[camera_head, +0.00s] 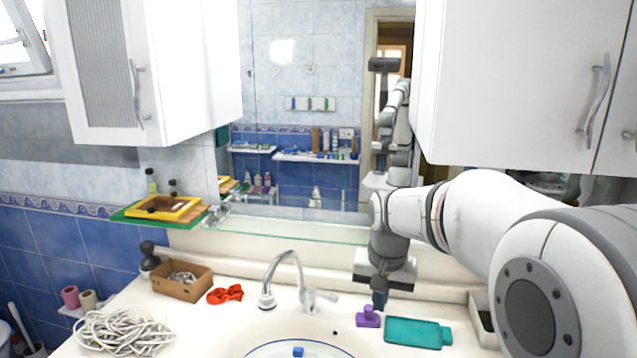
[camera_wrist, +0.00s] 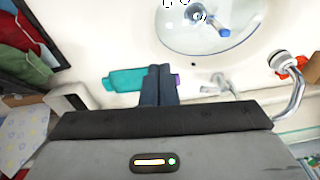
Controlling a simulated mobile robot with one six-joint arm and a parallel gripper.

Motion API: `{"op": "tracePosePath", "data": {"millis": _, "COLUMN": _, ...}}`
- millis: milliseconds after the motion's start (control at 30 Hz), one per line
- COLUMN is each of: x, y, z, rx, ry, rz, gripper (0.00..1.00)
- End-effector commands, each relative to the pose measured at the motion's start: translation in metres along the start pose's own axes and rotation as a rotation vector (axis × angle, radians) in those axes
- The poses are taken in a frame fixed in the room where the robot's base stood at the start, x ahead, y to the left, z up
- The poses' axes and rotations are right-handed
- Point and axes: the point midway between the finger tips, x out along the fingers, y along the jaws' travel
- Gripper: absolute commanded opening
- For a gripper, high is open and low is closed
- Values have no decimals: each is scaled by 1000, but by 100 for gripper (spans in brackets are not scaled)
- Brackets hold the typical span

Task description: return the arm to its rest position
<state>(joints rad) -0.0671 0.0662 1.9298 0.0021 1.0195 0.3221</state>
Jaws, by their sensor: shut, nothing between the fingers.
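My arm reaches in from the right of the head view, with my gripper (camera_head: 379,300) pointing down over the back of the washbasin counter. In the wrist view the two dark fingers of my gripper (camera_wrist: 158,84) lie side by side, shut with nothing between them. In the head view the fingertips are just above or beside a purple block (camera_head: 367,317); I cannot tell whether they touch it. The block is mostly hidden behind the fingers in the wrist view. A teal flat item (camera_head: 414,332) lies just right of it on the counter.
The curved faucet (camera_head: 288,268) stands left of my gripper, beside the basin with a blue piece (camera_head: 298,352). A cabinet (camera_head: 522,85) hangs above my arm, and a mirror (camera_head: 300,70) is behind it. A cardboard box (camera_head: 184,289), red item (camera_head: 226,294) and coiled rope (camera_head: 125,332) sit left.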

Motion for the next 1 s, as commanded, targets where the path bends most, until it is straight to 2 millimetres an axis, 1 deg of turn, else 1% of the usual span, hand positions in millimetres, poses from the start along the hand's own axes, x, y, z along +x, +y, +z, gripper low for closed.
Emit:
{"op": "tracePosePath", "data": {"millis": 33, "x": -6, "y": 12, "z": 22, "rx": -24, "ry": 10, "rz": -2, "gripper": 0}}
{"op": "tracePosePath", "data": {"millis": 67, "x": -8, "y": 18, "z": 34, "rx": -41, "ry": 15, "rz": -3, "gripper": 0}}
{"op": "tracePosePath", "data": {"millis": 100, "x": -9, "y": 25, "z": 50, "rx": -64, "ry": 22, "rz": -4, "gripper": 0}}
{"op": "tracePosePath", "data": {"millis": 167, "x": -10, "y": 36, "z": 74, "rx": -99, "ry": 31, "rz": -4, "gripper": 0}}
{"op": "tracePosePath", "data": {"millis": 200, "x": -9, "y": 42, "z": 89, "rx": -121, "ry": 37, "rz": -4, "gripper": 0}}
{"op": "tracePosePath", "data": {"millis": 400, "x": 2, "y": 71, "z": 160, "rx": -219, "ry": 63, "rz": -3, "gripper": 0}}
{"op": "tracePosePath", "data": {"millis": 500, "x": 12, "y": 82, "z": 189, "rx": -260, "ry": 74, "rz": -1, "gripper": 0}}
{"op": "tracePosePath", "data": {"millis": 533, "x": 22, "y": 81, "z": 189, "rx": -262, "ry": 92, "rz": -2, "gripper": 0}}
{"op": "tracePosePath", "data": {"millis": 633, "x": 30, "y": 82, "z": 192, "rx": -264, "ry": 135, "rz": -6, "gripper": 0}}
{"op": "tracePosePath", "data": {"millis": 767, "x": 32, "y": 82, "z": 195, "rx": -265, "ry": 169, "rz": -9, "gripper": 0}}
{"op": "tracePosePath", "data": {"millis": 1000, "x": 28, "y": 83, "z": 196, "rx": -265, "ry": 178, "rz": -10, "gripper": 0}}
